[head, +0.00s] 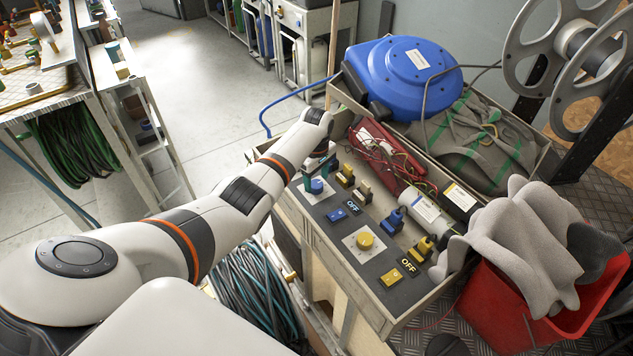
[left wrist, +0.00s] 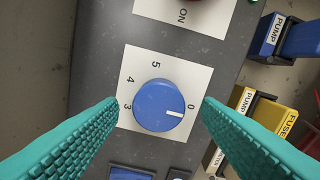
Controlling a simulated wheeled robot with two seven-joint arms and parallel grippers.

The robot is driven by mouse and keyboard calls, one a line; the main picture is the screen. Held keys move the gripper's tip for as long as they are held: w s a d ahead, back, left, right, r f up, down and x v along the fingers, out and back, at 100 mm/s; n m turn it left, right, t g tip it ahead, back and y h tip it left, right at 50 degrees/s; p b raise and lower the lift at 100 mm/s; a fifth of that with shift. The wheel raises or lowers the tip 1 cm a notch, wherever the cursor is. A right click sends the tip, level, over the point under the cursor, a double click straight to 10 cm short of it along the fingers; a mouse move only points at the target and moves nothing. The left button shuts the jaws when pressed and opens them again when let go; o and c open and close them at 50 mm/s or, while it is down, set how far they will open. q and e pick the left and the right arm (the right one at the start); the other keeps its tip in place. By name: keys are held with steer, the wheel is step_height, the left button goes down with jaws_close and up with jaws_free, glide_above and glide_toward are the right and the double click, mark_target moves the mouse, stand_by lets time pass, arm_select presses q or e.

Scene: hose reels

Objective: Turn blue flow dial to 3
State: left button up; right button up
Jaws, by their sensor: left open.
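The blue flow dial (head: 317,187) sits on a white plate near the far left end of the grey control panel. In the left wrist view the round blue dial (left wrist: 155,104) has a white mark pointing right, close to the 0. The figures 3, 4 and 5 show around its left and upper side; 1 and 2 are not visible. My left gripper (head: 319,176) is above the dial, its teal fingers open. In the left wrist view the fingers of the gripper (left wrist: 162,104) stand on either side of the dial, apart from it. My right gripper is not in view.
A yellow dial (head: 365,241), a blue switch (head: 337,215) and a yellow switch (head: 391,277) share the panel. Yellow and blue plugs (head: 394,221) stand behind them. A blue hose reel (head: 405,78) and a red bin (head: 520,310) stand nearby.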

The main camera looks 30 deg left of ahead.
arm_select(q)
steer(key=shift+f, duration=0.7)
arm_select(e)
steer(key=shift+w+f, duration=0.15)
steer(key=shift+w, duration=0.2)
arm_select(q)
steer(key=c, duration=1)
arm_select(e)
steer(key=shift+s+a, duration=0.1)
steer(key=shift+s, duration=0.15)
